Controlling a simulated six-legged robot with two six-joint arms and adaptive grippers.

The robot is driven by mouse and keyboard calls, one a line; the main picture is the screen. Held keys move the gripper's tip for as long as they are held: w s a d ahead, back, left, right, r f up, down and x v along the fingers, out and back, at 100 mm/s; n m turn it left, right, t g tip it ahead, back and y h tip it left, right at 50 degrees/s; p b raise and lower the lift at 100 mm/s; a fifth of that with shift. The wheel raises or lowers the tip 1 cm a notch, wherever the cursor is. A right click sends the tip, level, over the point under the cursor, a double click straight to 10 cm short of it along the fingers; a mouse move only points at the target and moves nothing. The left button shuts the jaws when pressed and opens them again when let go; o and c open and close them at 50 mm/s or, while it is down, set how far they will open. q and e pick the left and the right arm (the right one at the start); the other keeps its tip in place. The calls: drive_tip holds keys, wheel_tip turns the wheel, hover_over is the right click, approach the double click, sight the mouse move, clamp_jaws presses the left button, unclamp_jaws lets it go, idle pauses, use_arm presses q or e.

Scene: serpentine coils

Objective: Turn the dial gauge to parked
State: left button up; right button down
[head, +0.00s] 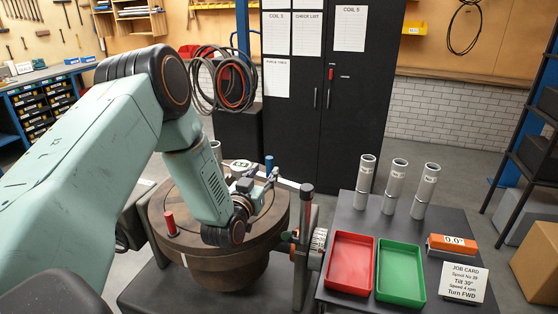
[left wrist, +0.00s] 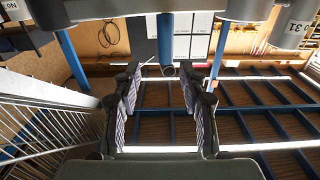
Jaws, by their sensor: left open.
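A round white-faced piece (head: 241,164), which may be the dial gauge, shows above the brown turntable (head: 170,228), partly hidden by my arm. My left gripper (head: 269,178) is over the turntable, beside the bar's left end. In the left wrist view its two fingers (left wrist: 167,92) are apart with nothing between them. A blue cylinder (left wrist: 166,38) shows beyond them. My right gripper is not in view.
At right, a dark table holds a red tray (head: 350,263), a green tray (head: 400,272), three grey cylinders (head: 395,187), an orange readout (head: 452,246) and a job card (head: 463,282).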

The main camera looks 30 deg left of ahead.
sight(269, 163)
use_arm(q)
drive_tip(key=x, duration=0.3)
drive_tip(key=a+x, duration=0.1)
drive_tip(key=x, duration=0.1)
drive_tip(key=shift+w+a+f+p, duration=0.1)
drive_tip(key=shift+w+f+p, duration=0.15)
drive_tip(key=shift+p, duration=0.15)
drive_tip(key=shift+w+d+r, duration=0.2)
drive_tip(key=shift+w, duration=0.25)
drive_tip(key=shift+a+f, duration=0.15)
drive_tip(key=shift+a, duration=0.2)
drive_tip(key=shift+w, duration=0.2)
drive_tip(key=shift+c, duration=1.4)
drive_tip(key=shift+d, duration=0.3)
drive_tip(key=c, duration=0.3)
drive_tip(key=shift+s+a, duration=0.1)
drive_tip(key=shift+a, duration=0.15)
clamp_jaws()
drive_tip(key=shift+d, duration=0.1)
